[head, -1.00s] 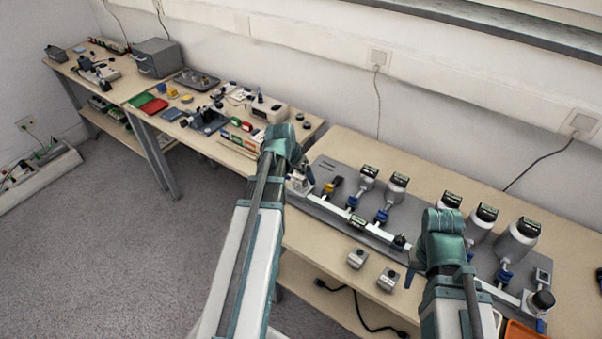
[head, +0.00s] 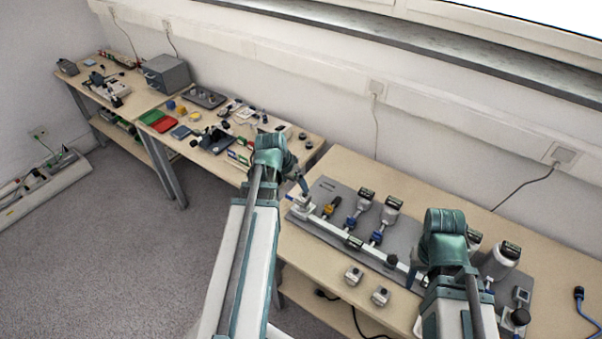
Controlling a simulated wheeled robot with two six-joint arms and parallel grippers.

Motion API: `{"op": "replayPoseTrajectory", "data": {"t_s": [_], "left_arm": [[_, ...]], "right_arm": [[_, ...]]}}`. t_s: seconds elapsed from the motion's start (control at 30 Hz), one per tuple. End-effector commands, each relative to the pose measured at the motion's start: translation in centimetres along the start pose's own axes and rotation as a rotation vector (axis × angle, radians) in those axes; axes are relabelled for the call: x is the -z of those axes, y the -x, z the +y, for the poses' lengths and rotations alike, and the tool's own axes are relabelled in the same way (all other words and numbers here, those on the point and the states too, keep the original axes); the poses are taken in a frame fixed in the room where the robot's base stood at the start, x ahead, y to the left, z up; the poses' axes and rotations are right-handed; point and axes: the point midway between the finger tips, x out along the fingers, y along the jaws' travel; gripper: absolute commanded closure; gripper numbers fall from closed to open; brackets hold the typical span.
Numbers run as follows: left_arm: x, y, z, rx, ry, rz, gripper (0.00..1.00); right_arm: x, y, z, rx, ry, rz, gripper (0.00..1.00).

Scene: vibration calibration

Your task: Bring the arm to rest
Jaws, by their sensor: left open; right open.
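My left arm comes in from the bottom left. Its teal wrist hides most of the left gripper (head: 301,184), whose fingertip part shows over the left end of the grey board. My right arm comes in from the bottom right. Its wrist stands over the right part of the board, and only a little of the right gripper (head: 413,272) shows past it. Both grippers are open. I see nothing held in the visible parts. The grey board (head: 335,187) carries a long white rail (head: 330,228) and several bottle-like devices with black displays, one being a large white one (head: 499,261).
A blue-ended cable (head: 579,294) lies at the right. Other benches at the left hold a grey cabinet (head: 167,73), a red tray (head: 164,124) and small parts. Open carpet lies at the left.

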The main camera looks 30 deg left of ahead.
Motion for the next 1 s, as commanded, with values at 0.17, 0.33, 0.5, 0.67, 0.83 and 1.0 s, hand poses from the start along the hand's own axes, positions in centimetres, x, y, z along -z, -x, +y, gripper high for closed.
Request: {"op": "replayPoseTrajectory", "data": {"t_s": [0.17, 0.33, 0.5, 0.67, 0.83, 1.0], "left_arm": [[0.0, -0.1, 0.0, 0.000, 0.000, 0.000, 0.13], [0.1, -0.3, 2.2, -0.015, -0.018, -0.024, 0.13], [-0.3, -0.9, 10.3, -0.053, -0.079, -0.124, 0.13], [-2.1, -0.8, 18.5, -0.058, -0.145, -0.240, 0.13], [-4.9, 0.1, 25.5, -0.027, -0.207, -0.344, 0.13], [-7.3, 1.2, 29.6, 0.018, -0.250, -0.406, 0.13]], "right_arm": [[0.0, -0.1, 0.0, 0.000, 0.000, 0.000, 0.50], [0.0, -0.1, 0.0, 0.000, 0.000, 0.000, 0.50], [0.0, -0.1, 0.0, 0.000, 0.000, 0.000, 0.50], [0.0, -0.1, 0.0, 0.000, 0.000, 0.000, 0.50], [0.0, -0.1, 0.0, 0.000, 0.000, 0.000, 0.50], [0.0, -0.1, 0.0, 0.000, 0.000, 0.000, 0.50]]}}
